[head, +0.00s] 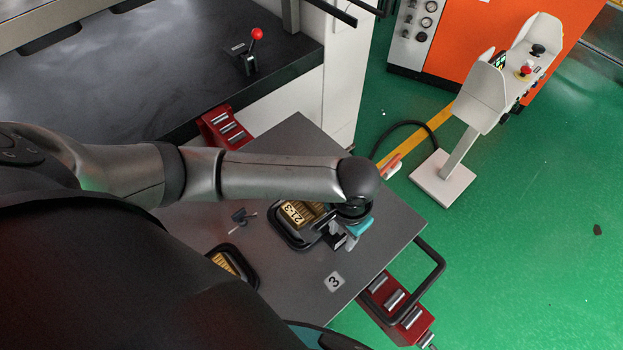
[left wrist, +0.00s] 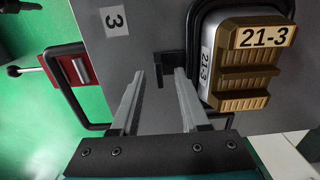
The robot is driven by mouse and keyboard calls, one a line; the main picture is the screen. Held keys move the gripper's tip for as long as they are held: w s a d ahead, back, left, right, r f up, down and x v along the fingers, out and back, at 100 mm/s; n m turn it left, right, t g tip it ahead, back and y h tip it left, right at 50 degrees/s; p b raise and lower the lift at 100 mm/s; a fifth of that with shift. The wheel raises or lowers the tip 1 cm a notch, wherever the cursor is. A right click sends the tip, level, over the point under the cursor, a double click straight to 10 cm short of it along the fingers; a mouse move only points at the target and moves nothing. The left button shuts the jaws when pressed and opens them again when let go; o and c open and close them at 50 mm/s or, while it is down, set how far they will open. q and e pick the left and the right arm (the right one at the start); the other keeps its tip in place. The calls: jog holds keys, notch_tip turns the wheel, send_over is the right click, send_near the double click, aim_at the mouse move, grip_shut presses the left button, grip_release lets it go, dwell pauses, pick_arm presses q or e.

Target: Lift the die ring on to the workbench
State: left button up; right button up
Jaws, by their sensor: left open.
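The die ring, a black rounded frame with a ribbed gold insert marked 21-3 (head: 300,212), lies on the grey cart top (head: 395,215). It also shows at the upper right of the left wrist view, its gold part (left wrist: 247,65) beside a white label. A black handle tab (left wrist: 170,60) sticks out from its side. My left gripper (head: 345,240) is open at this tab; in the left wrist view its fingertips (left wrist: 160,76) are apart, just short of or around the tab. I cannot tell whether they touch it. The dark workbench (head: 100,85) is at upper left. My right gripper is not seen.
A second gold-and-black die (head: 228,260) lies on the cart, partly hidden by my body. A red-knobbed lever (head: 253,50) stands on the workbench edge. A black cart handle (head: 432,265) and a control pedestal (head: 480,95) are at right.

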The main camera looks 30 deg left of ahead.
pick_arm(q)
jog(key=shift+f, duration=0.3)
grip_shut()
jog(key=shift+r, duration=0.1)
dwell(1.1)
